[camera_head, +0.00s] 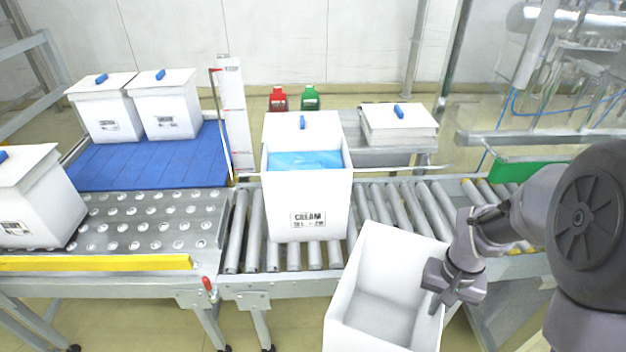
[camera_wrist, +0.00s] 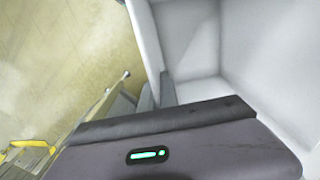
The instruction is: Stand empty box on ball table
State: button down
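An open white box (camera_head: 385,260), empty inside, is in front of the roller conveyor; its lower part is cut off by the picture edge. My gripper (camera_head: 441,301) is at the box's right wall, with its fingers on the wall's rim. In the wrist view, the fingers (camera_wrist: 156,94) close on the white wall, and the bare interior of the box (camera_wrist: 265,50) shows to the right. The ball table (camera_head: 150,222) is at the left, a grey plate with several balls. A closed white box (camera_head: 35,205) stands on its left end; its middle and right are bare.
A white box labelled CREAM (camera_head: 308,205), with blue liner, stands on the roller conveyor (camera_head: 400,208), between my box and the ball table. A yellow rail (camera_head: 95,263) edges the table's front. A tall white carton (camera_head: 235,118) stands behind. Lidded boxes stand on the blue belt (camera_head: 150,165).

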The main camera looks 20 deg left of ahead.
aim_at(160, 226)
jog(key=k+j, duration=0.15)
jog(key=j, duration=0.35)
jog(key=k+j, duration=0.1)
jog(key=j, duration=0.4)
jog(key=k+j, duration=0.15)
jog(key=j, duration=0.35)
jog(key=k+j, duration=0.15)
jog(key=j, duration=0.35)
jog(key=k+j, duration=0.15)
jog(key=j, duration=0.35)
jog(key=k+j, duration=0.1)
jog(key=j, duration=0.4)
jog(key=k+j, duration=0.15)
jog(key=j, duration=0.35)
jog(key=k+j, duration=0.15)
jog(key=j, duration=0.35)
